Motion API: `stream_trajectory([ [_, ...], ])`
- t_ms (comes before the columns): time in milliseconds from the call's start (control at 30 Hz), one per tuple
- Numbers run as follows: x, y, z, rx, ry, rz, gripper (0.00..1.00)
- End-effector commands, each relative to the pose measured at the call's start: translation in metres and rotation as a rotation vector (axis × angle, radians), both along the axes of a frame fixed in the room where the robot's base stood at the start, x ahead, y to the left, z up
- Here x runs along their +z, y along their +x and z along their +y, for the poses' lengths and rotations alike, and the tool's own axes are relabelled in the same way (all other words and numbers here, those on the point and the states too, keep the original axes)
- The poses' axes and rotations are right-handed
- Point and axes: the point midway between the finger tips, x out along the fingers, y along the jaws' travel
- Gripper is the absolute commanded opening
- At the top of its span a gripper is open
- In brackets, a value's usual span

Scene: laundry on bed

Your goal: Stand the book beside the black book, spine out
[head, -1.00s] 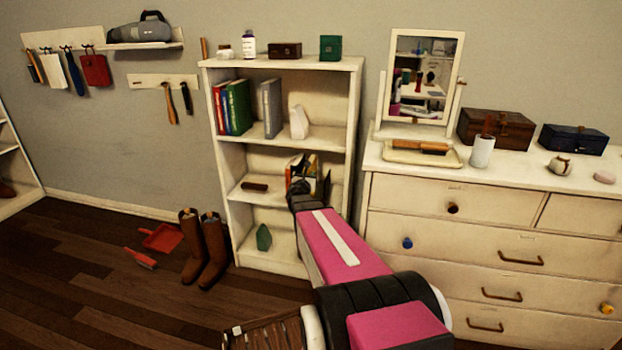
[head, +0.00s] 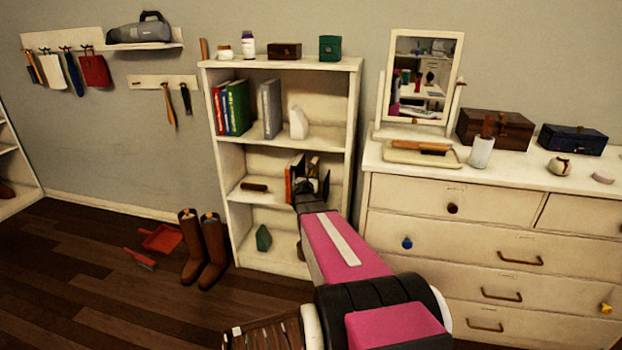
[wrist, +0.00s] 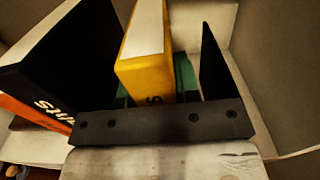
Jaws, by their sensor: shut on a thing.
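The yellow book (wrist: 148,72) is between the jaws of my gripper (wrist: 160,100) in the wrist view, with a yellow edge toward me and a pale face on top. My gripper is shut on it inside the bookcase's middle-right bay. The black book (wrist: 62,62), with white lettering, stands just left of it, apart from it at the near end. In the head view my gripper (head: 308,190) hides much of both books. I cannot tell whether the yellow book rests on the shelf.
A dark upright plate (wrist: 213,65) stands close on the right. The bookcase (head: 355,130) wall is beyond it. A brown object (head: 254,187) lies left on that shelf.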

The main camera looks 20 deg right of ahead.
Motion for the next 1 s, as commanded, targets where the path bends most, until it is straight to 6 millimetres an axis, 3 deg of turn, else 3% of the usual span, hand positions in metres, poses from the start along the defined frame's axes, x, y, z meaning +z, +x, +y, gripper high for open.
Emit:
stream_trajectory([
  [167,-0.002,0.0,0.0,-0.001,-0.001,0.0,0.0],
  [200,-0.003,0.0,0.0,0.0,0.0,0.0,0.33],
  [267,-0.003,0.0,0.0,0.0,0.0,0.0,0.52],
  [300,-0.003,0.0,0.0,0.0,0.0,0.0,0.55],
  [667,0.0,0.0,0.0,0.0,0.0,0.0,0.55],
  [1000,0.001,-0.037,0.024,0.002,0.0,0.001,0.55],
])
